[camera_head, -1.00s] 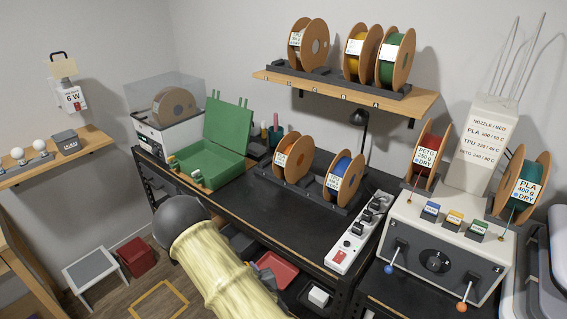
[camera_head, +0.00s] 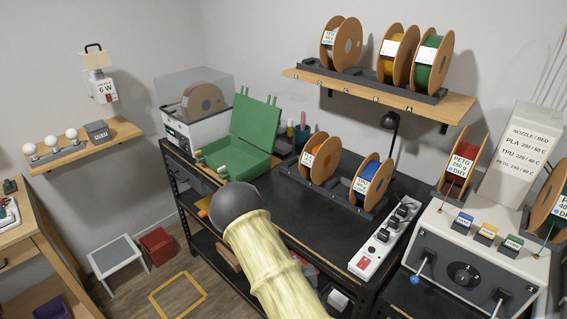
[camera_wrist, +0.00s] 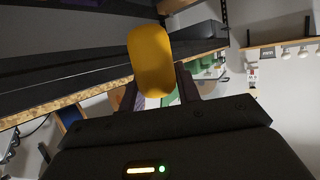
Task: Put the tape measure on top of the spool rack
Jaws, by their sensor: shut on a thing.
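My gripper (camera_wrist: 158,92) is shut on the yellow tape measure (camera_wrist: 151,60), a rounded block held between its two dark fingertips in the wrist view. In the head view my arm hides the gripper; a small orange-yellow patch (camera_head: 204,206) shows left of my arm's dark round joint, and I cannot tell whether it is the tape measure. A dark spool rack (camera_head: 288,168) on the bench holds an orange and a blue spool. Another dark rack (camera_head: 366,79) on the wall shelf holds several spools. I cannot tell which rack the task names.
An open green case (camera_head: 236,158) and a boxed machine (camera_head: 196,130) stand at the bench's back left. A power strip (camera_head: 384,243) lies right of the bench rack, beside a dial-fronted box (camera_head: 470,262). Bare bench top (camera_head: 290,205) shows in front of the rack.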

